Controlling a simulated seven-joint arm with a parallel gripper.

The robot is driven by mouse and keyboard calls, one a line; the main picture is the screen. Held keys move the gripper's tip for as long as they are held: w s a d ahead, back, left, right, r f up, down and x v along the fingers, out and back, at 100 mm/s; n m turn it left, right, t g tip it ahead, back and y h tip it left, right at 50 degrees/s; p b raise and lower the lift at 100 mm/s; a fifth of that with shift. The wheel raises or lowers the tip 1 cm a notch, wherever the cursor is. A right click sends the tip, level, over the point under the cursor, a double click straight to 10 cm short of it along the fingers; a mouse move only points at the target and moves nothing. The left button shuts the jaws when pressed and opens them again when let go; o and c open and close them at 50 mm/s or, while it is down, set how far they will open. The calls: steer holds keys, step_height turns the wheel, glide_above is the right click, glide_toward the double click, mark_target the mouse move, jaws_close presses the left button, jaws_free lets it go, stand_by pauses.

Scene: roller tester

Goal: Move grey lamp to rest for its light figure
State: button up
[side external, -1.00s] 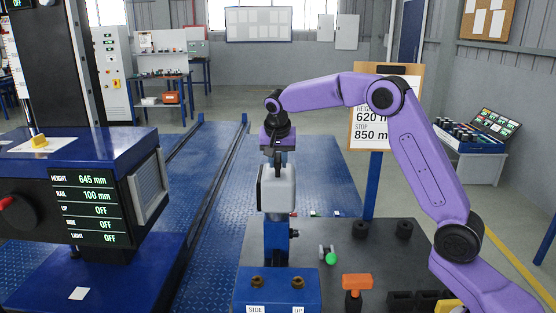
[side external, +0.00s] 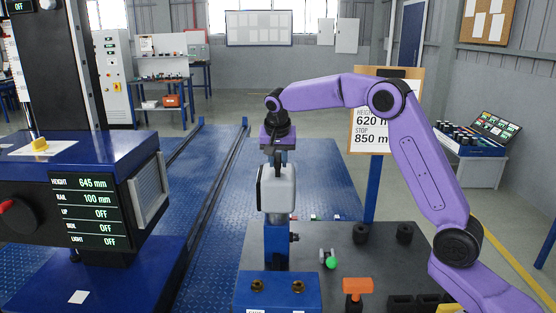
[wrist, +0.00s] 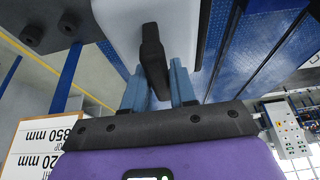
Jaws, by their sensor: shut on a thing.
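The grey lamp (side external: 276,190) is a light grey box with a dark face on its left side. It stands upright at the top of a blue post (side external: 277,240) above the dark bench. In the wrist view the pale lamp body (wrist: 115,25) fills the upper middle, with its black handle (wrist: 152,55) between the fingers. My gripper (side external: 279,160) points down from above and is shut on that handle. In the wrist view my gripper (wrist: 160,85) shows its two blue-grey fingers on either side of the handle. Whether the lamp bears on the post is unclear.
A board (side external: 366,125) shows 620 and 850 mm. An orange-topped part (side external: 357,287) and a green-ended part (side external: 329,260) are on the bench (side external: 385,262).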

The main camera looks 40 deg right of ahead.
steer(key=shift+d, duration=0.1)
jaws_close()
steer(key=shift+r, duration=2.2)
steer(key=shift+s, duration=0.1)
